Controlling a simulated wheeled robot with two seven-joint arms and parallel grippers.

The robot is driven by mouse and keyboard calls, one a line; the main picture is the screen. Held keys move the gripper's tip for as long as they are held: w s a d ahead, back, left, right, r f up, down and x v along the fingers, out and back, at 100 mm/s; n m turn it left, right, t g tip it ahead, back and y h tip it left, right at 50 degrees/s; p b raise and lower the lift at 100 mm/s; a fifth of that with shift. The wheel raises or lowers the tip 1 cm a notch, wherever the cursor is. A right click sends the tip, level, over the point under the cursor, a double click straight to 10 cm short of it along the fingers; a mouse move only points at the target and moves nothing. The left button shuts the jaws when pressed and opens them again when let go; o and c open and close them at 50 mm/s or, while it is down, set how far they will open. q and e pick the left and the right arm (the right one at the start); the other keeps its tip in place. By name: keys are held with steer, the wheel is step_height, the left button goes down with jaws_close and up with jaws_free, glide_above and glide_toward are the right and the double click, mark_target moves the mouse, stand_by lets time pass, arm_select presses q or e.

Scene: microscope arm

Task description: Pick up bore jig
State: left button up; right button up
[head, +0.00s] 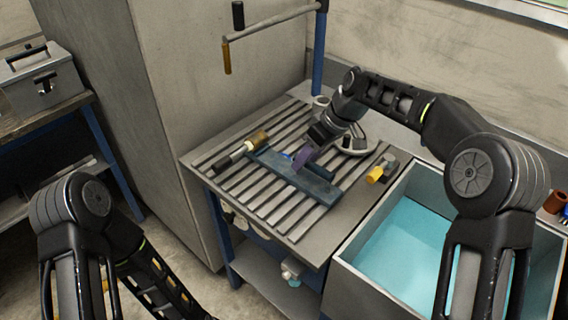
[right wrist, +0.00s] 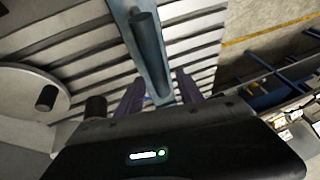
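A long blue-grey bar (head: 315,187), which looks like the bore jig, lies diagonally on the slatted table top (head: 215,165). In the right wrist view the bar (right wrist: 150,55) runs away from me and has a dark cylinder (right wrist: 145,22) on it. My right gripper (head: 303,158) is over the bar's middle. Its purple fingers (right wrist: 160,95) stand apart, one on each side of the bar, with slats visible beside it. Whether the fingertips reach below the bar's top is hidden. My left arm comes in at lower left, and its gripper is out of the picture.
A black-handled tool with a brass end (head: 243,150) lies left of the bar. A yellow and dark piece (head: 380,170) lies right. A round grey base (head: 355,146) stands behind. A turquoise-lined basin (head: 405,235) is at the right, and a hanging rail (head: 270,22) is above.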

jaws_close()
stand_by(1.0)
steer(key=shift+r, duration=0.15)
